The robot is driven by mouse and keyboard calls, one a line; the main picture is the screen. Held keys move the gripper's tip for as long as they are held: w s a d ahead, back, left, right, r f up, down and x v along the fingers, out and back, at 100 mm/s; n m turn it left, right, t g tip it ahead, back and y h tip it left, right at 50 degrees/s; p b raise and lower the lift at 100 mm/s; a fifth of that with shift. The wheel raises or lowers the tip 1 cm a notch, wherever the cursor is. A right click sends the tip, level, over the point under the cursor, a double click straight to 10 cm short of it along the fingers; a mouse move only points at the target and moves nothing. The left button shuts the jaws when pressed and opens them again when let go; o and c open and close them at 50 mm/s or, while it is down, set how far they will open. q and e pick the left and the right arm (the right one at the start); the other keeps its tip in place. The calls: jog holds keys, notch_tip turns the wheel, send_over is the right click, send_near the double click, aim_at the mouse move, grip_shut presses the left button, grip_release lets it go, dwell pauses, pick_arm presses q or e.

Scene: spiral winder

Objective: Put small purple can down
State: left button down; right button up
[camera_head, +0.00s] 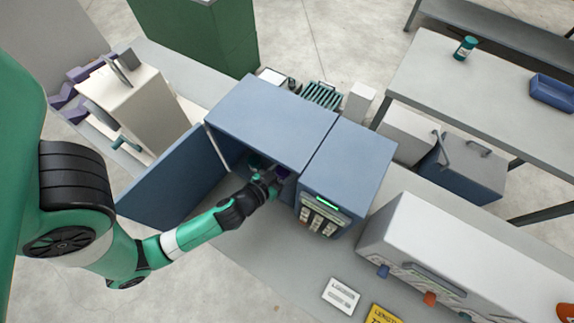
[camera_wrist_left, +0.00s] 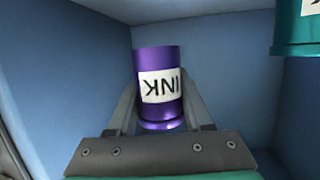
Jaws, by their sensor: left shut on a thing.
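The small purple can (camera_wrist_left: 158,65), with a white INK label that reads upside down, is between the fingers of my left gripper (camera_wrist_left: 160,110), which is shut on it. In the head view my left gripper (camera_head: 270,180) reaches into the open front of a blue cabinet (camera_head: 272,118); only a dark purple bit of the can (camera_head: 283,172) shows there. The wrist view shows blue inner walls around the can. I cannot tell whether the can touches the cabinet floor. My right gripper is not in view.
A teal can (camera_wrist_left: 297,28) is at the upper right inside the cabinet, close to the purple can. The cabinet door (camera_head: 175,180) stands open on the left. A keypad panel (camera_head: 320,213) is to the right of the opening. Another teal can (camera_head: 465,47) stands on the far table.

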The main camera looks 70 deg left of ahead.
pick_arm(q)
notch_tip(320, 180, down, 5)
jog(key=shift+b, duration=1.15)
jog(key=shift+r, duration=0.1)
jog(key=shift+f, duration=0.25)
jog(key=shift+c, duration=1.6)
grip_release()
jog(key=shift+r, duration=0.1)
